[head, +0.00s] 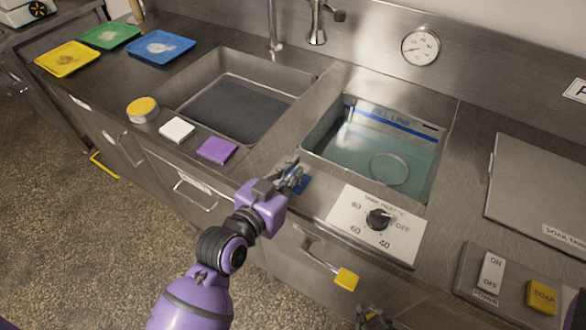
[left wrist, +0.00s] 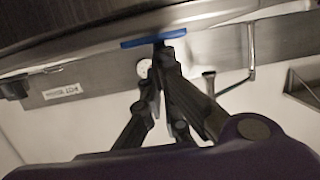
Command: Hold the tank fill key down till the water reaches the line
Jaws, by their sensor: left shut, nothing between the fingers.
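The tank (head: 437,180) is a steel basin holding clear bluish water (head: 360,152). A blue strip marked FILL LINE (head: 390,117) runs along its back wall; the water surface appears a little below it. A blue key (head: 303,184) lies on the counter's front edge, left of the tank, partly hidden by my left gripper (head: 296,178). That gripper is shut and empty. In the left wrist view, its tips (left wrist: 160,44) appear to touch the blue key (left wrist: 140,41). My right gripper (head: 372,318) shows only partly at the bottom edge; its finger state is unclear.
A temperature panel with a black knob (head: 378,219) sits right of the blue key. White (head: 177,130) and purple (head: 217,150) blocks stand to its left, before an empty sink (head: 190,85). A power switch (head: 491,272) and yellow soap key (head: 541,297) are at lower right.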

